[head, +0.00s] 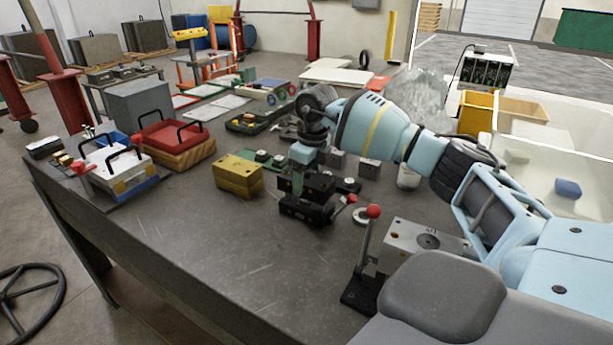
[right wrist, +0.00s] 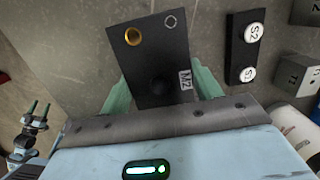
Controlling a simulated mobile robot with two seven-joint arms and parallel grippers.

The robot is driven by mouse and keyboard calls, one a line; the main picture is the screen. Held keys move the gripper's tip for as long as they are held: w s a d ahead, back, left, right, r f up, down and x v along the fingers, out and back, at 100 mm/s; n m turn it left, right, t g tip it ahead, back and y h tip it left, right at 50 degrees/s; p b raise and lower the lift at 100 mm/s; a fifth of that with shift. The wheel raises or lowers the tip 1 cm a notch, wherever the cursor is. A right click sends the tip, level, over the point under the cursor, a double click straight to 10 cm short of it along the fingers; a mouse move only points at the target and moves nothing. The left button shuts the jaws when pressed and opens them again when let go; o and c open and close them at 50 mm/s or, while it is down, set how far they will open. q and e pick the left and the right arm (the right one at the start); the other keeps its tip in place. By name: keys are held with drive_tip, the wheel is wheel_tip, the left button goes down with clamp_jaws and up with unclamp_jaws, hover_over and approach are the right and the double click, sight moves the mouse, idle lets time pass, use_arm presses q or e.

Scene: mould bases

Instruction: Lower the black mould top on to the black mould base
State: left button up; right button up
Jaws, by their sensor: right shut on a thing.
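The black mould top (head: 320,184) is a dark block held between the green fingers of my right gripper (head: 299,180). In the right wrist view the top (right wrist: 152,45) carries an M2 label, a brass-ringed hole and a second round hole. My right gripper (right wrist: 162,88) is shut on it with one finger on each side. The black mould base (head: 303,210) sits on the bench just below the top. I cannot tell whether the two touch. In the right wrist view the base is hidden under the top.
A red-knobbed lever (head: 344,205) stands close beside the base. A yellow block (head: 237,177) is to the left. A black block with round S1 and S2 pieces (right wrist: 243,50) lies right. A red-balled clamp (head: 366,250) stands nearer. The front-left bench (head: 220,240) is clear.

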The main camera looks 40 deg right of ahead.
drive_tip(key=shift+f, duration=1.25)
idle(0.8)
drive_tip(key=o, duration=1.7)
drive_tip(key=shift+o, duration=0.6)
drive_tip(key=shift+f, duration=0.2)
drive_tip(key=shift+s+d+r, duration=0.1)
drive_tip(key=shift+s+r, duration=0.05)
drive_tip(key=shift+r, duration=1.2)
drive_tip(key=shift+s+a+r, duration=0.1)
drive_tip(key=shift+s+r, duration=0.1)
drive_tip(key=shift+r, duration=1.15)
drive_tip(key=shift+s+d+r, duration=0.1)
drive_tip(key=shift+s+r, duration=0.05)
drive_tip(key=shift+r, duration=1.2)
drive_tip(key=shift+f, duration=0.1)
